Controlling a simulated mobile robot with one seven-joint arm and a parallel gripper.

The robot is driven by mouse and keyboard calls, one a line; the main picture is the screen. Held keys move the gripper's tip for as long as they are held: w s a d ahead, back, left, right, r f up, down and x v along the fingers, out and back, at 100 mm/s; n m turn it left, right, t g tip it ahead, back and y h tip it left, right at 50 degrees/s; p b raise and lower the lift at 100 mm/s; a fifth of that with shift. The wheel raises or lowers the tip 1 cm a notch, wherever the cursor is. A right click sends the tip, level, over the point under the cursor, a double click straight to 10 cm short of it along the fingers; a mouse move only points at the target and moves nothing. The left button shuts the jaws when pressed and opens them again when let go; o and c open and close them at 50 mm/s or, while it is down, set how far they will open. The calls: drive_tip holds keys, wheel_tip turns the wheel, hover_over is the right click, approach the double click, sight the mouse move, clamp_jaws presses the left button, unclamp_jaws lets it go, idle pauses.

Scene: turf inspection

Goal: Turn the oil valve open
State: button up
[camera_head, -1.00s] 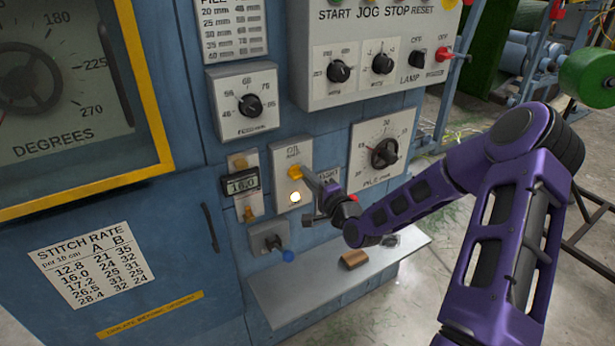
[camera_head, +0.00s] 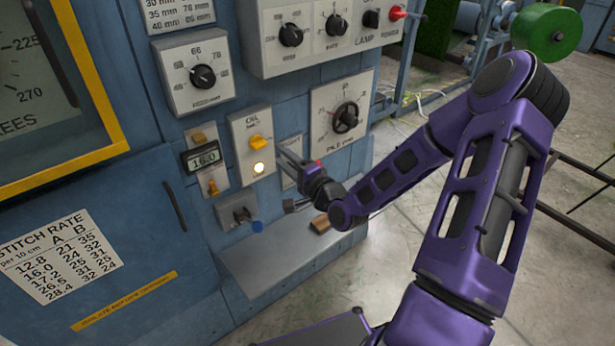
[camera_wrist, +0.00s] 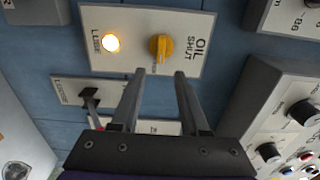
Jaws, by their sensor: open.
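The oil valve is a yellow knob (camera_head: 261,143) on a pale plate (camera_head: 240,132) on the blue machine front. In the wrist view the knob (camera_wrist: 161,48) stands beside the words "OIL" and "SHUT". A lit lamp (camera_head: 259,168) is on the same plate, below the knob; it glows in the wrist view too (camera_wrist: 111,43). My gripper (camera_head: 283,156) is just right of the knob in the head view. In the wrist view my gripper (camera_wrist: 160,73) is open and empty, its two fingertips apart and just short of the knob, which is in line with the gap.
A lever plate (camera_wrist: 70,90) is close to the left finger in the wrist view. The pile dial (camera_head: 346,117) is to the right. A shelf (camera_head: 262,262) with a brown block (camera_head: 320,224) juts out below.

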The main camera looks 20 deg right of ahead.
drive_tip(key=v, duration=1.1)
drive_tip(key=shift+r, duration=0.1)
